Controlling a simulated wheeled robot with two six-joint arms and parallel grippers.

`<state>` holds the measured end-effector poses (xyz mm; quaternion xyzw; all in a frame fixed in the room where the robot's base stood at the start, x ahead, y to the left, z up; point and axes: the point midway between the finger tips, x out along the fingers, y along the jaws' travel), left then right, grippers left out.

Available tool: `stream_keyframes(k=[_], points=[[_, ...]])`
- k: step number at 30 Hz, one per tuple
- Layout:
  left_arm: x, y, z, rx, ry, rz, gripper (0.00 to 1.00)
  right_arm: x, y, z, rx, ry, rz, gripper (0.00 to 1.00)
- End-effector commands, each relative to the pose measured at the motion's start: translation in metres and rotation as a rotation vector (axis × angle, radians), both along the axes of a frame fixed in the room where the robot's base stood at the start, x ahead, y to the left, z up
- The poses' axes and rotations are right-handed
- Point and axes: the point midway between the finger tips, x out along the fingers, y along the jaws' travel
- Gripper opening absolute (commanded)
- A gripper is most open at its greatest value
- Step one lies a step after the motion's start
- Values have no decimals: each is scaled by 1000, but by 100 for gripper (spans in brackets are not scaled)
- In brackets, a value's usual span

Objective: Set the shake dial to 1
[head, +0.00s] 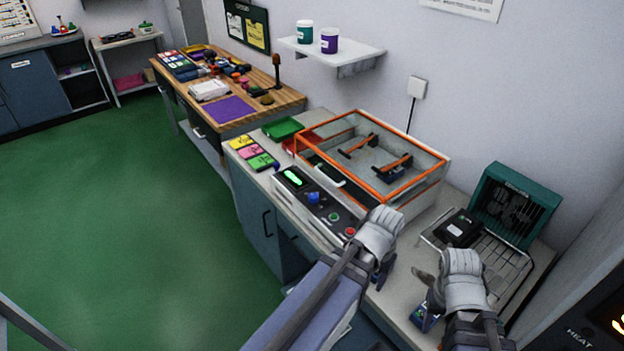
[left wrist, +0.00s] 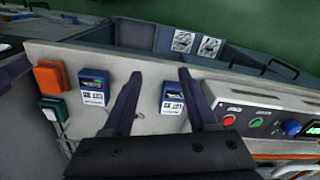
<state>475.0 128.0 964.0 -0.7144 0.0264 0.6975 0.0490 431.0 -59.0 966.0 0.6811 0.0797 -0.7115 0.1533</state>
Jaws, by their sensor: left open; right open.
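The blue shake dial (head: 313,197) is on the sloped control panel (head: 322,211) at the front of the orange-rimmed shaker box. A lit green display (head: 293,177) is beside it; its digits and the dial's setting are too small to read. The dial also shows at the right of the left wrist view (left wrist: 291,128). My left gripper (left wrist: 160,76) is open and empty over the bench top, to the side of the panel beyond its red button (head: 350,232). My right gripper (head: 428,292) is open, farther right near the bench's front edge, its fingers partly hidden.
A green button (head: 333,216) sits between the dial and the red button. Blue boxes (left wrist: 95,88) (left wrist: 172,98) lie on the bench by my left fingers. A wire rack (head: 500,262) with a black device (head: 457,228) stands at right, before a teal unit (head: 514,205).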

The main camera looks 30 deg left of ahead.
Motion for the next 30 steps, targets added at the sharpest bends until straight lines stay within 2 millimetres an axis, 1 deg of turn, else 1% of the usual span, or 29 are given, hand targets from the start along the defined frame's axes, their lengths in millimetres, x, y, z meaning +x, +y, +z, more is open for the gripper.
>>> stream_keyframes(k=[1, 2, 5, 6, 8, 9, 11, 12, 15, 18, 21, 24, 30], points=[[21, 24, 32, -15, -15, 89, 58, 0, 0, 32, 0, 0, 0, 50], [34, 37, 37, -24, -25, 148, 58, 0, 0, 37, 0, 0, 0, 50], [89, 88, 43, -48, -43, 410, 58, 0, 0, 43, 0, 0, 1, 50], [114, 112, 43, -57, -46, 540, 58, 0, 0, 43, 0, 0, 1, 50], [149, 150, 41, -69, -48, 739, 58, 0, 0, 41, 0, 0, 1, 50], [169, 175, 40, -75, -47, 864, 58, 0, 0, 40, 0, 0, 1, 50], [192, 210, 39, -82, -46, 1033, 58, 0, 0, 39, 0, 0, 1, 50], [203, 230, 39, -86, -46, 1130, 58, 0, 0, 39, 0, 0, 1, 50], [221, 269, 39, -94, -45, 1309, 58, 0, 0, 39, 0, 0, 1, 50], [229, 291, 39, -99, -44, 1415, 58, 0, 0, 39, 0, 0, 0, 50], [231, 302, 39, -101, -43, 1466, 58, 0, 0, 39, 0, 0, 0, 50], [232, 305, 39, -102, -43, 1484, 58, 0, 0, 39, 0, 0, 0, 50], [231, 304, 35, -102, -43, 1482, 58, 0, 0, 35, 0, 0, 0, 50]])
